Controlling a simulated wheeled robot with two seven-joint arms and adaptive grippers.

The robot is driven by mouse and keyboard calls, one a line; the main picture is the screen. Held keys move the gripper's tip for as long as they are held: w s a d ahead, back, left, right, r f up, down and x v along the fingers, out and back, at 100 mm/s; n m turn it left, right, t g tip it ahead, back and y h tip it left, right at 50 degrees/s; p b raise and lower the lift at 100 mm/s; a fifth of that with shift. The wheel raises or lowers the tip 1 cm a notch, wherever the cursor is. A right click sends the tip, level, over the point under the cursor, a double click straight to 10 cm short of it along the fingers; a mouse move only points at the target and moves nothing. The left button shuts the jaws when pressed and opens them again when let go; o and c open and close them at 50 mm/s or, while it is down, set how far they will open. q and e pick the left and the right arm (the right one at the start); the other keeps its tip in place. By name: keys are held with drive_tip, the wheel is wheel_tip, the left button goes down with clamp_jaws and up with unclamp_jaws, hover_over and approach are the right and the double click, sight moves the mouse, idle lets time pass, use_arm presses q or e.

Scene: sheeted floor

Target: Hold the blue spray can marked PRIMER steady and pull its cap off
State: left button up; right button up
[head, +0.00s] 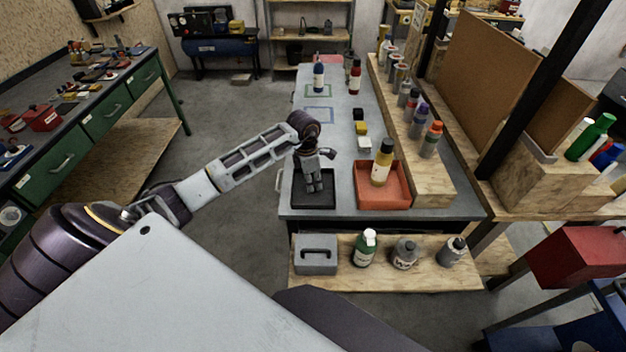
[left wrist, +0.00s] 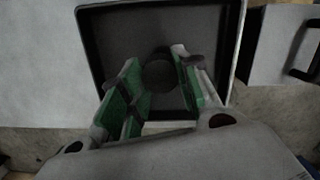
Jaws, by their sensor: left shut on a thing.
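A small blue can (head: 319,79) with a pale band stands upright at the far end of the grey bench, by a green outline. Its lettering and top are too small to make out. My left gripper (head: 314,186) points down over a black tray (head: 299,204) at the bench's near left corner. In the left wrist view its green-padded fingers (left wrist: 160,88) are shut on a dark round thing (left wrist: 159,74), perhaps a cap, above the tray (left wrist: 105,28). I cannot tell if it touches the tray. My right gripper is not in view.
An orange-red tray (head: 398,200) holding a yellow can (head: 382,165) stands to the right of the black tray. Several cans line a wooden ledge (head: 432,185) on the right. A lower shelf (head: 333,285) holds a grey case and bottles.

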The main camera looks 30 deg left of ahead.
use_arm(q)
drive_tip(key=shift+f, duration=0.2)
drive_tip(key=o, duration=0.7)
drive_tip(key=shift+r, duration=0.1)
drive_tip(key=r, duration=0.4)
drive_tip(key=r+b, duration=0.1)
drive_tip(key=r, duration=0.3)
drive_tip(key=s+a+r+b, duration=0.1)
drive_tip(key=r, duration=0.3)
idle(1.0)
